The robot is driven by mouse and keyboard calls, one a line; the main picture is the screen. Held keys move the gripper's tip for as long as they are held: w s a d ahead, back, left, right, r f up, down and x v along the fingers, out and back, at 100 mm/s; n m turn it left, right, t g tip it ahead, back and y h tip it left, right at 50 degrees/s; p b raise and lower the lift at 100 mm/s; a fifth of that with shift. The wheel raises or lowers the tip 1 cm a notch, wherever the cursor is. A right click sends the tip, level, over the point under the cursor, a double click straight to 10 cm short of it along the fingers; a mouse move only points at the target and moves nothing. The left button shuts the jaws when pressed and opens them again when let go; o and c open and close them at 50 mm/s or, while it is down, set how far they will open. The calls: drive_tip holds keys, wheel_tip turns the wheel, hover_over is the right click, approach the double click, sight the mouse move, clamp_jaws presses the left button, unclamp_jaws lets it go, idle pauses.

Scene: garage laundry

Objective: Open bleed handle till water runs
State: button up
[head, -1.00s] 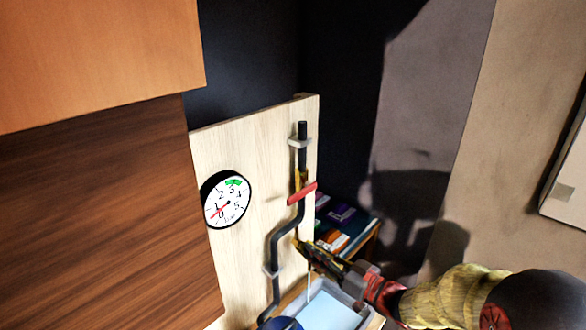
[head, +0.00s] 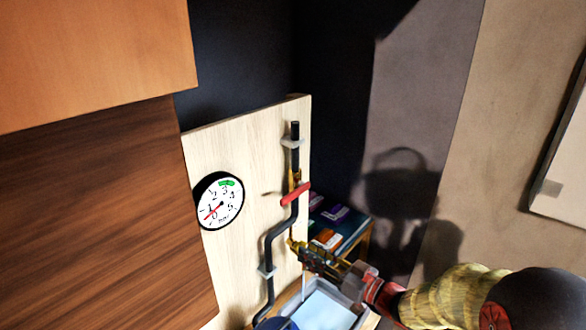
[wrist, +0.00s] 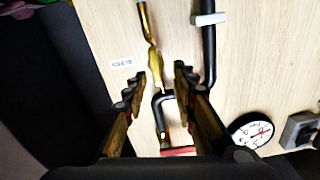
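A brass valve piece with a narrow spout (wrist: 153,58) is mounted on the wooden board beside the black pipe; I cannot tell its handle from its body. Its brass end shows in the head view (head: 291,243), mostly hidden by my gripper. My gripper (wrist: 161,72) is open, its two fingers apart on either side of the brass piece's lower end. Contact cannot be made out. In the head view my gripper (head: 297,247) reaches the board from the lower right. A thin pale vertical line (head: 303,283) hangs below it over the tray; I cannot tell whether it is water.
A red handle (head: 295,193) sits on the black pipe (head: 269,250) above my gripper. A round gauge (head: 231,200) has its red needle at the low end. A pale tray (head: 352,292) stands below. A shelf with boxes (head: 345,222) is behind the board's right edge.

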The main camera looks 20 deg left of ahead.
drive_tip(key=s+v, duration=0.1)
drive_tip(key=v, duration=0.9)
drive_tip(key=shift+s, duration=0.3)
drive_tip(key=shift+c, duration=0.2)
